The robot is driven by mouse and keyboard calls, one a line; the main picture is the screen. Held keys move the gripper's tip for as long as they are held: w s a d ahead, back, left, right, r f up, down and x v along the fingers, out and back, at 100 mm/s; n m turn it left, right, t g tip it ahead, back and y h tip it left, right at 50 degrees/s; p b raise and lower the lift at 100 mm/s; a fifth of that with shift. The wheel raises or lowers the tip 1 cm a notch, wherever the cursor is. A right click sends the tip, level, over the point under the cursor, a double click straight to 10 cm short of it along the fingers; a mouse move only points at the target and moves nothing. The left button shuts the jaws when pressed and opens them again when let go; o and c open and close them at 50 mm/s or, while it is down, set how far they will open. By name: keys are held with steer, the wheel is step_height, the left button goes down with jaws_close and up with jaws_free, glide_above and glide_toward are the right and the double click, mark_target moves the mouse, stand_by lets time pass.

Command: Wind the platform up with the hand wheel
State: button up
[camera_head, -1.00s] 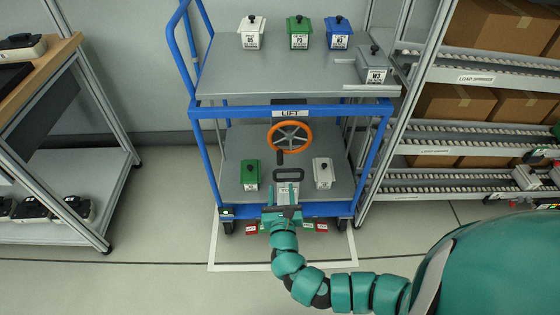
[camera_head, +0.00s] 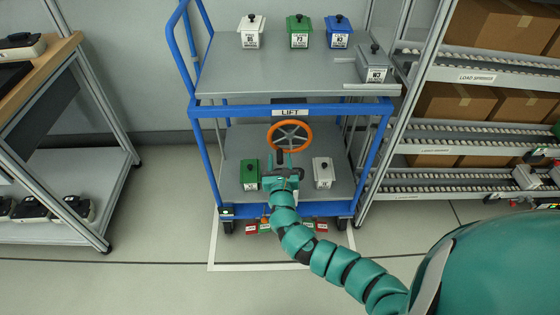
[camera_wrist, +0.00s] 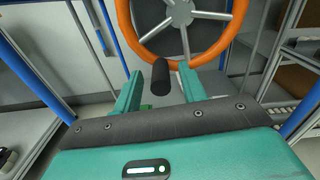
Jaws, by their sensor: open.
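The orange hand wheel (camera_head: 308,135) is on the front of the blue lift cart, below the LIFT label. In the wrist view the hand wheel (camera_wrist: 228,42) fills the top, and its black handle knob (camera_wrist: 160,78) points toward me. My gripper (camera_head: 281,160) is just below the wheel. In the wrist view my gripper's two fingers (camera_wrist: 160,85) are apart, with the knob between them and a gap visible on each side. The grey platform (camera_head: 240,84) is at the top of the cart. In the head view the knob is hidden by my gripper.
White (camera_head: 251,32), green (camera_head: 299,32), blue (camera_head: 338,32) and grey (camera_head: 374,66) boxes stand on the platform. A roller rack (camera_head: 450,130) is at right, a workbench (camera_head: 60,50) at left.

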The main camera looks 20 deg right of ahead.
steer(key=shift+c, duration=0.3)
jaws_close()
steer(key=shift+a, duration=0.1)
